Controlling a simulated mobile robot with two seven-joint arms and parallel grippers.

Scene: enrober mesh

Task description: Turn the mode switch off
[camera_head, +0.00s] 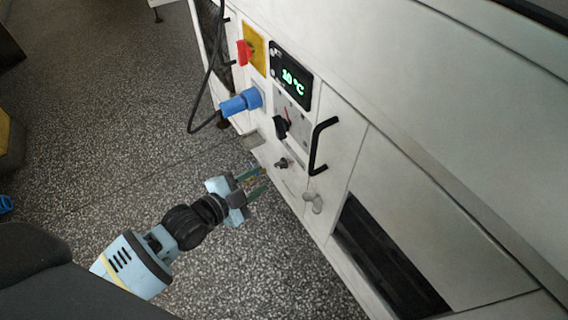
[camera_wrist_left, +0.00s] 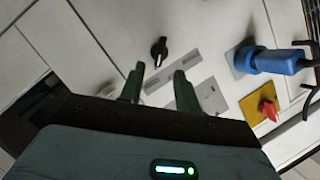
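A small black rotary switch (camera_head: 282,163), which I take to be the mode switch, sits low on the white machine front. In the left wrist view it is a black knob (camera_wrist_left: 159,47) with a pale pointer line, just beyond the fingertips. My left gripper (camera_head: 263,179) is in front of the panel, pointing at it. Its two fingers are apart with nothing between them, and they show in the left wrist view too (camera_wrist_left: 159,70). The gripper looks apart from the knob. My right gripper is not in view.
Above the switch are a larger black knob (camera_head: 281,127), a black bar handle (camera_head: 323,146) and a display (camera_head: 291,75) reading 10 °C. A blue plug (camera_head: 240,102) with a cable and a red switch (camera_head: 243,53) on yellow are nearby. A pale knob (camera_head: 313,202) protrudes beside it.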

